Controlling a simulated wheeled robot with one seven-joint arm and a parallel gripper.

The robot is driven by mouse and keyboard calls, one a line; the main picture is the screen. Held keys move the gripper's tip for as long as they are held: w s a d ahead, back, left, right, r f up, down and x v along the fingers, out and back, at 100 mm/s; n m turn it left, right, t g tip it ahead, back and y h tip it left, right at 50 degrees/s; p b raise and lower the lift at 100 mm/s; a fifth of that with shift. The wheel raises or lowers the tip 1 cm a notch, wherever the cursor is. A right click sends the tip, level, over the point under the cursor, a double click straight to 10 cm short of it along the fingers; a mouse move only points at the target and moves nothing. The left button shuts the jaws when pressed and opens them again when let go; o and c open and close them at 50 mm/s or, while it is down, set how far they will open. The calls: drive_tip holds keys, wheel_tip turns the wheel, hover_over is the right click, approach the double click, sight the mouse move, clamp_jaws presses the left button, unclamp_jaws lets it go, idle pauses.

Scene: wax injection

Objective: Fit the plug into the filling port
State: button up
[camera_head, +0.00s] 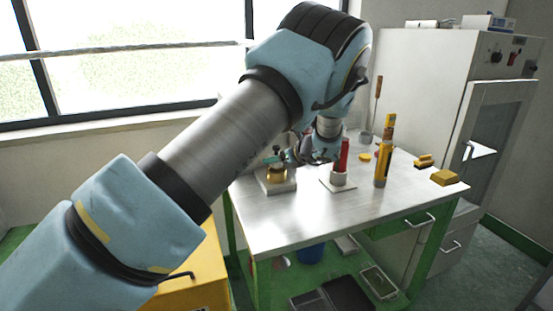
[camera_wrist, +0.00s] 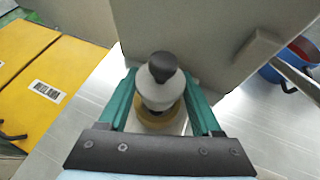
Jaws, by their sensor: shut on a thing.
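The plug (camera_wrist: 160,88), pale grey with a dark rounded top, stands between the two green fingers of my gripper (camera_wrist: 161,76) in the wrist view. The fingers are shut on it. A brass-coloured round part (camera_wrist: 160,119) shows below the plug, and I take it to be the filling port.
A white cabinet (camera_head: 420,85) stands behind. The table's front is clear.

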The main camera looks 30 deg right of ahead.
drive_tip(key=shift+f+b, duration=0.75)
drive_tip(key=shift+f, duration=0.45)
drive_tip(key=o, duration=1.5)
drive_tip(key=shift+c, duration=0.2)
drive_tip(key=b+v, duration=0.2)
drive_tip(key=v, duration=0.8)
drive_tip(key=shift+s+b, duration=0.35)
drive_tip(key=shift+s, duration=0.05)
drive_tip(key=shift+r, duration=0.1)
